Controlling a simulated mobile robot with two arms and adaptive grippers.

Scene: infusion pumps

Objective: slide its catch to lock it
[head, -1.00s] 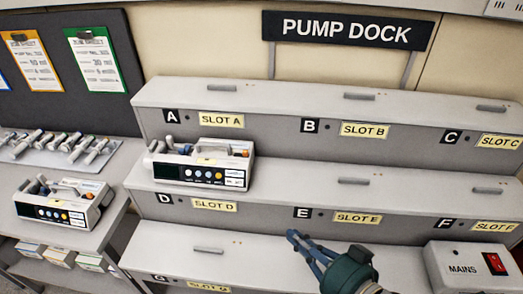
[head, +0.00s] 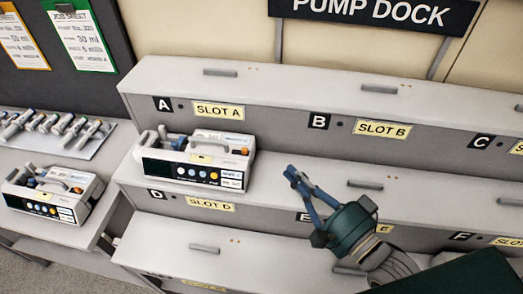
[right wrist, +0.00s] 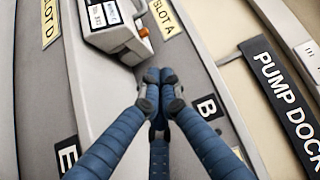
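A white pump (head: 195,160) with a dark front panel, round buttons and a grey top handle sits on the middle step, in front of the SLOT A label (head: 218,110). In the right wrist view part of this pump (right wrist: 112,27) shows at the top. My right gripper (head: 291,174), with blue fingers, is above the middle step, to the right of the pump and apart from it. Its fingertips (right wrist: 160,77) are together with nothing between them. A grey bar-shaped catch (head: 365,184) lies on the middle step right of the gripper. Any catch by the pump is hidden. My left gripper is out of view.
A second pump (head: 55,194) stands on the side table at left, near a tray (head: 88,145) of syringes. Other grey bars lie on the top step (head: 220,73) and lower step (head: 204,249). The middle step is clear between pump and gripper.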

